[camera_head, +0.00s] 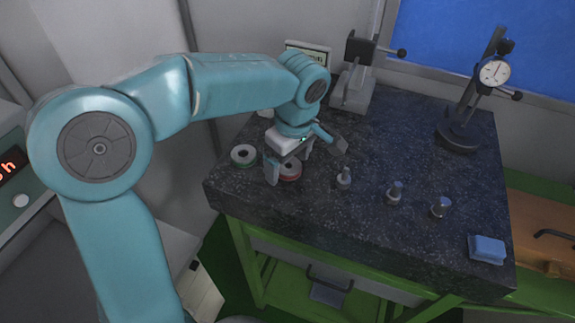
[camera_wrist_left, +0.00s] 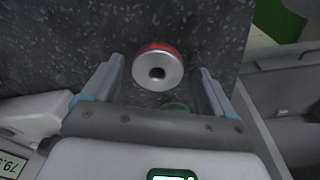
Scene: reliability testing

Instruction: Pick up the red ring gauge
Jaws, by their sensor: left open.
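The red ring gauge (camera_head: 291,172), a metal ring with a red rim, lies flat near the left front part of the dark granite table (camera_head: 300,207). My left gripper (camera_head: 303,162) is above it, pointing down, open and empty, and partly hides it in the head view. In the left wrist view the red ring gauge (camera_wrist_left: 172,66) appears between the two open fingertips (camera_wrist_left: 160,68). I cannot tell how far the fingertips are above the table. My right gripper is not in view.
A green ring gauge (camera_head: 243,155) lies just left of the red one. Small metal pieces (camera_head: 395,193) stand to the right. A dial gauge stand (camera_head: 463,130) and another stand (camera_head: 353,90) are at the back. A blue block (camera_head: 487,249) lies at the right front corner.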

